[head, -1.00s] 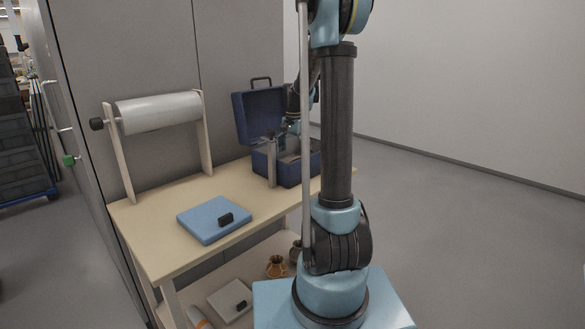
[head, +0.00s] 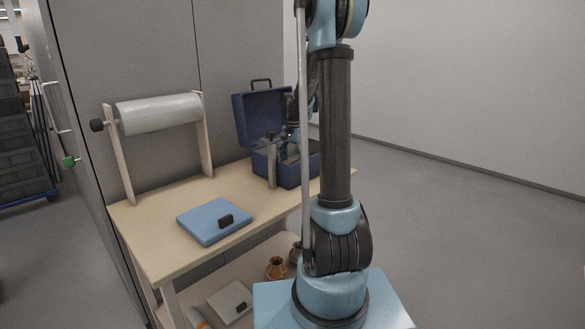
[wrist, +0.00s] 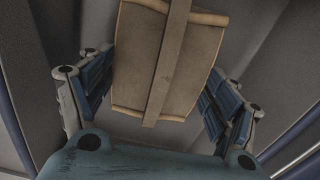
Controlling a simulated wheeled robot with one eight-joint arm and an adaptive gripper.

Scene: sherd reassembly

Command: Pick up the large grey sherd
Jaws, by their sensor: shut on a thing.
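In the wrist view a large piece (wrist: 133,60), brownish grey in this light, lies between the two fingers of my gripper (wrist: 165,85). I take it for the large grey sherd. A paler narrow strip runs lengthwise across its middle. My gripper is shut on the piece, with one finger along each side. In the head view my gripper (head: 291,134) is at the open blue case (head: 297,174) at the table's far end. The sherd cannot be made out there, as the case walls and my arm hide it.
The case's lid (head: 258,116) stands open behind. A grey upright post (head: 272,164) stands in front of the case. A blue slab (head: 208,221) with a small black block (head: 226,220) lies on the table (head: 150,222). A roll on a stand (head: 160,112) is at the back left.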

